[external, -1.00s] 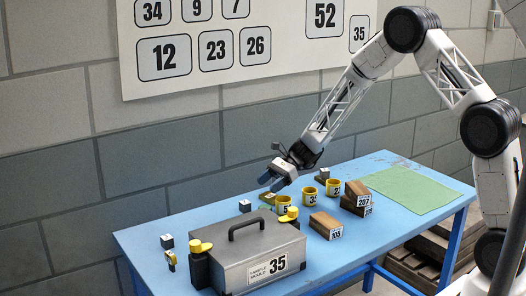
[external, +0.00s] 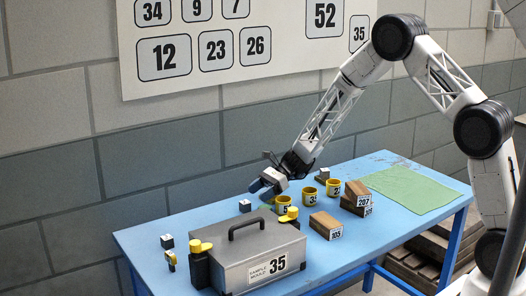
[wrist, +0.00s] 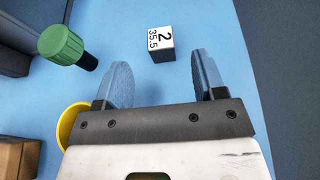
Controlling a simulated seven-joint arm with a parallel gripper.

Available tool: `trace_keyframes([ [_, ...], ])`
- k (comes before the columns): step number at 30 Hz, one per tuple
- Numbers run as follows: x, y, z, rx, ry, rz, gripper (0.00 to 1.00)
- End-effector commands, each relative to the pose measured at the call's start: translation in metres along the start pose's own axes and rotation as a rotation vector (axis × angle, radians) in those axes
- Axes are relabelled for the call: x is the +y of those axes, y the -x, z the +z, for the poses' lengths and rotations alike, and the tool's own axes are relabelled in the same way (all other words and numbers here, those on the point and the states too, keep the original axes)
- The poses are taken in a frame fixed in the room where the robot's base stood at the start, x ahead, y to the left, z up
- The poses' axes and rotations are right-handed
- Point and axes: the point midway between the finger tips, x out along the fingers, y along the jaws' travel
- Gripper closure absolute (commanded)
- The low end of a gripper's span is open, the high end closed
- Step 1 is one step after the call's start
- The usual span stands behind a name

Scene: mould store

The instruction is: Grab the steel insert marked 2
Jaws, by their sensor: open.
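The steel insert marked 2 (wrist: 160,44) is a small cube, dark on its sides, with a white face reading 2 and 35.5 in the wrist view. It lies on the blue table just beyond my fingertips, roughly between their lines. In the external view it appears to be the small cube (external: 245,205) behind the grey mould, its marking too small to read. My gripper (wrist: 163,72) is open and empty, with its two blue fingers apart. In the external view my gripper (external: 263,187) hangs low above the table, to the right of that cube.
A green-capped item (wrist: 62,45) and a yellow ring-like cup (wrist: 72,122) lie close on the left in the wrist view. The grey mould marked 35 (external: 258,262) stands in front. Another small cube (external: 167,241) lies far left. Brown blocks (external: 326,226) stand to the right.

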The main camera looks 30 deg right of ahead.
Motion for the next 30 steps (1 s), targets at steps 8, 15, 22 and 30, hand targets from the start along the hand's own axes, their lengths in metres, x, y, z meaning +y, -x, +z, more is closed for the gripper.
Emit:
trace_keyframes([
  [8, 0.0, -0.005, 0.0, 0.0, 0.0, 0.0, 0.36],
  [15, 0.0, -0.009, 0.0, 0.0, 0.0, 0.001, 0.36],
  [22, 0.0, -0.032, 0.001, -0.001, -0.001, 0.002, 0.36],
  [30, 0.0, -0.056, 0.001, 0.0, -0.001, 0.001, 0.36],
])
